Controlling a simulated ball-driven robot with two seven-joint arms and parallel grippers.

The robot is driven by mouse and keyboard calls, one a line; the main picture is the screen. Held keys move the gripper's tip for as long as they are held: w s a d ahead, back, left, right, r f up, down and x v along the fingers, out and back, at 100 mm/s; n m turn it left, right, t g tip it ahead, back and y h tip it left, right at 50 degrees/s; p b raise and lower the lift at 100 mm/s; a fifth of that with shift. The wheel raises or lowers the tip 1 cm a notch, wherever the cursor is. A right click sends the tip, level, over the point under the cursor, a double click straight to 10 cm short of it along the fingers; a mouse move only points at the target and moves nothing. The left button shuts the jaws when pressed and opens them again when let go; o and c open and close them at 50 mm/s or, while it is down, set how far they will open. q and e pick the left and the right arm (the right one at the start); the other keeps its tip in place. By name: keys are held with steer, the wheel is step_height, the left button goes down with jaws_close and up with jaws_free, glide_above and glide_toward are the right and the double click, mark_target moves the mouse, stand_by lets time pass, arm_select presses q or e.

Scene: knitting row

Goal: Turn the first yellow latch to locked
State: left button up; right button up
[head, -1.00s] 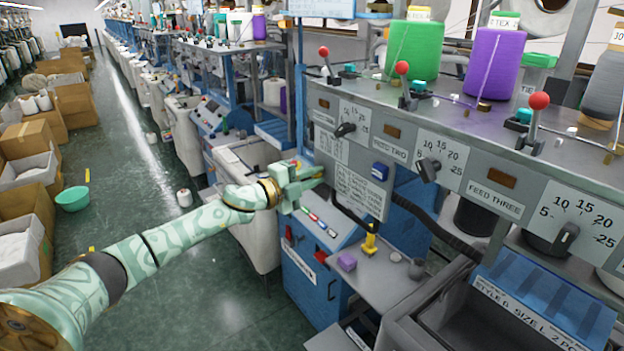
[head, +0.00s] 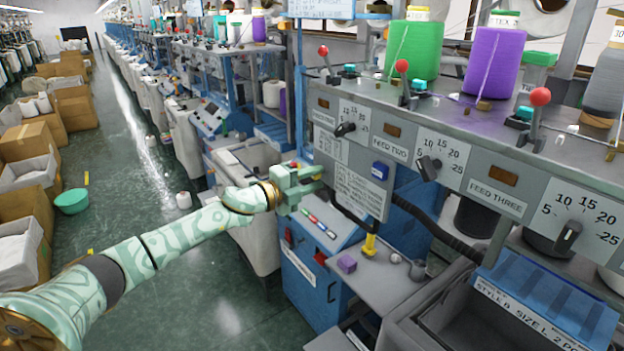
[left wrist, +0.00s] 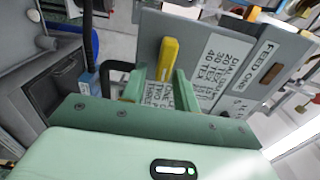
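The yellow latch (left wrist: 167,58) shows in the left wrist view as a short bar on the grey panel with printed labels (left wrist: 212,72). It points roughly up and down in that picture. My left gripper (left wrist: 160,88) is open, with one finger on each side of the latch's lower end as seen there. I cannot tell whether a finger touches it. In the head view my left gripper (head: 312,182) is at the left end of the grey machine panel (head: 357,185). It hides the latch there. My right gripper is not in view.
Red-knobbed levers (head: 402,68), green (head: 413,48) and purple (head: 494,62) cones line the top. Black dial knobs (head: 429,168) stick out from the front.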

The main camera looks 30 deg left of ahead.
arm_select(q)
steer(key=shift+s, duration=0.1)
steer(key=shift+s+a, duration=0.25)
steer(key=shift+s, duration=0.05)
steer(key=b+v, duration=0.4)
steer(key=v, duration=1.1)
steer(key=shift+s, duration=0.25)
